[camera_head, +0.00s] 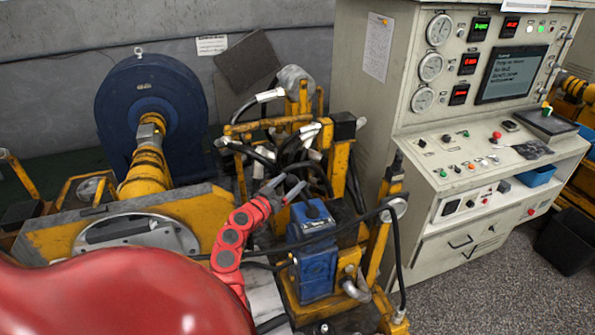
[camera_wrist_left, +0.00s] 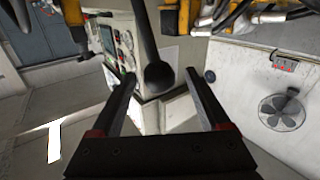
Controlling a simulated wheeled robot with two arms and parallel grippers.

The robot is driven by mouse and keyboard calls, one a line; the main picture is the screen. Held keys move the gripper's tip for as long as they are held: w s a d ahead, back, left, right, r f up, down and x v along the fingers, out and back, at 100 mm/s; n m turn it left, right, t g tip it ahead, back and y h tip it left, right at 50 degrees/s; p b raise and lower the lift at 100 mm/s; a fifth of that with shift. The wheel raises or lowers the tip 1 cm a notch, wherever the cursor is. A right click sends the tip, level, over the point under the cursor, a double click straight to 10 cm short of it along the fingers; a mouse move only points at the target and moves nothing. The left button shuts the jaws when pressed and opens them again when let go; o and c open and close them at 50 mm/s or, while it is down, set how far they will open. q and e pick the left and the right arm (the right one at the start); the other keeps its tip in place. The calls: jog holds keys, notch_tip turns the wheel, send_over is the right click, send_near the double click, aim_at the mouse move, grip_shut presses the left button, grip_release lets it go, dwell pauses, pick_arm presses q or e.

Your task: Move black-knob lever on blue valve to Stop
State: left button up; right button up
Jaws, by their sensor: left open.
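The blue valve (camera_head: 315,262) stands upright in the yellow frame, just right of my left arm in the head view. My left gripper (camera_head: 284,187) is above and slightly left of the valve, with its two fingers apart and empty. In the left wrist view, a black rod ending in a round black knob (camera_wrist_left: 159,75) comes down from the top. The knob appears between the tips of my open left gripper (camera_wrist_left: 162,76); I cannot tell how deep it lies or whether it touches. In the head view the knob is not clear among the dark hoses. My right gripper is not in view.
Yellow frame bars and black hoses with white fittings (camera_head: 270,95) crowd the area behind the gripper. A hose (camera_head: 350,226) crosses right over the valve. A control cabinet (camera_head: 440,195) with gauges stands right. A blue round housing (camera_head: 112,100) is at the back left.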

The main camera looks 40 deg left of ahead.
pick_arm(q)
jog(key=shift+w+a+p, duration=0.15)
jog(key=shift+w+p, duration=0.1)
jog(key=shift+w, duration=0.85)
jog(key=shift+w+a+p, duration=0.15)
jog(key=shift+w+p, duration=0.05)
jog(key=shift+w, duration=0.9)
jog(key=shift+c, duration=0.2)
grip_shut()
